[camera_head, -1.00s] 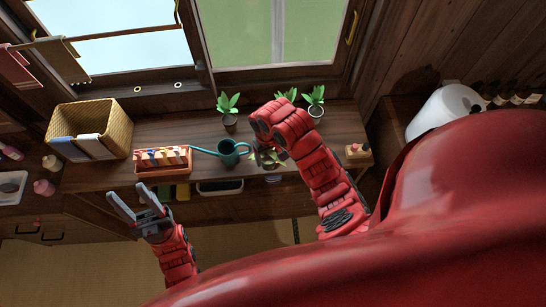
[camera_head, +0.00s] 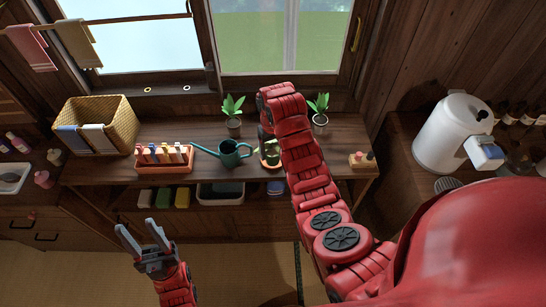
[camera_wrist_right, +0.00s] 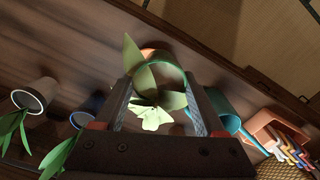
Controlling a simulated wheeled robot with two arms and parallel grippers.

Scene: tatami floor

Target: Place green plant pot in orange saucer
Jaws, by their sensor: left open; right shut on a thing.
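The green plant pot (camera_wrist_right: 172,68) shows as a curved green rim with leaves between the fingers in the right wrist view. In the head view its plant (camera_head: 269,148) is at the front of the wooden table, right of the watering can. My right gripper (camera_wrist_right: 162,84) is shut on the pot; in the head view my arm partly hides it. The orange saucer (camera_wrist_right: 148,53) shows as a small orange patch just past the pot's rim. I cannot tell whether the pot rests in it. My left gripper (camera_head: 138,229) is open and empty, in front of the table.
A teal watering can (camera_head: 231,154) stands close left of the pot. An orange planter with colourful sticks (camera_head: 164,165) and a wicker basket (camera_head: 110,110) are further left.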

